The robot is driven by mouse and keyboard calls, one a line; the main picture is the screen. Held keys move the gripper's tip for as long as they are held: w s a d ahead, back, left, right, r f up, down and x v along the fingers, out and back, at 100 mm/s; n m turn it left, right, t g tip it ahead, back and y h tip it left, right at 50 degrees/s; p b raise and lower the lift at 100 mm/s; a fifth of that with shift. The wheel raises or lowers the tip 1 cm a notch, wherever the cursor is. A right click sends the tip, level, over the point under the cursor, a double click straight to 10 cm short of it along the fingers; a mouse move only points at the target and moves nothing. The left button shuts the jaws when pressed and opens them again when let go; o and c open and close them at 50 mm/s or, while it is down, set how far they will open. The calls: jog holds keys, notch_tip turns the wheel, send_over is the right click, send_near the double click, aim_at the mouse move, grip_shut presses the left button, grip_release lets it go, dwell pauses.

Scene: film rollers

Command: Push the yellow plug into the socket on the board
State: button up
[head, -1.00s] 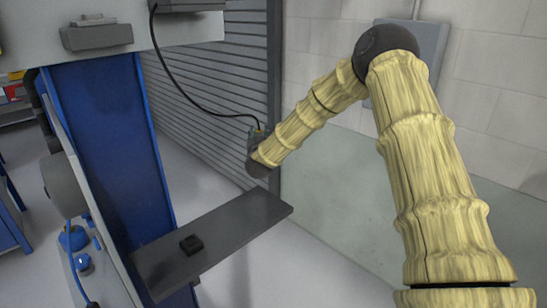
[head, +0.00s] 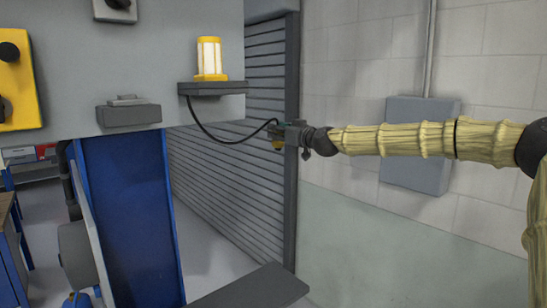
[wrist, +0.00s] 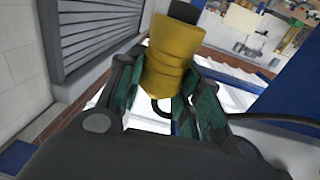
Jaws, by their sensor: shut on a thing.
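My gripper (head: 279,138) is shut on the yellow plug (head: 277,145) and holds it in the air, in front of the right end of the slatted wall. In the wrist view the plug (wrist: 170,62) is a ribbed yellow body with a dark tip pointing away, between green-padded fingers (wrist: 160,100). A black cable (head: 215,136) runs from the plug to the bracket under the lamp. The dark board (head: 255,290) shows at the bottom of the head view, below and apart from the plug. I cannot make out a socket on its visible part.
A grey cabinet with a blue column (head: 128,210) stands at left. A yellow lamp (head: 209,60) sits on a dark bracket (head: 212,89), and a grey box (head: 129,114) is on the panel. A grey wall box (head: 421,142) hangs behind my arm. Open air surrounds the plug.

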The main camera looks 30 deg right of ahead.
jog(key=s+a+r+n+g+y, duration=0.1)
jog(key=s+a+r+n+y, duration=0.2)
jog(key=r, duration=0.7)
jog(key=s+a+r+n+g+y, duration=0.1)
jog(key=s+a+r+y, duration=0.2)
jog(key=r, duration=0.7)
jog(key=s+a+r+n+g+y, duration=0.1)
jog(key=s+a+r+y, duration=0.1)
jog(key=s+a+r, duration=0.8)
jog(key=s+a+r+n+g+y, duration=0.15)
jog(key=s+a+r, duration=0.35)
jog(key=s+a, duration=0.75)
jog(key=shift+w+a+f+m+t+h, duration=0.4)
jog(key=shift+w+a+f, duration=1.2)
jog(key=shift+w+a, duration=2.05)
jog(key=shift+w+a+f+m+t+h, duration=0.15)
jog(key=shift+w+a+f+h, duration=0.4)
jog(key=shift+w+a+f, duration=2.15)
jog(key=shift+a+f, duration=0.85)
jog(key=shift+f, duration=0.25)
jog(key=shift+w+a+f, duration=0.1)
jog(key=shift+a+f, duration=0.8)
jog(key=shift+f, duration=0.6)
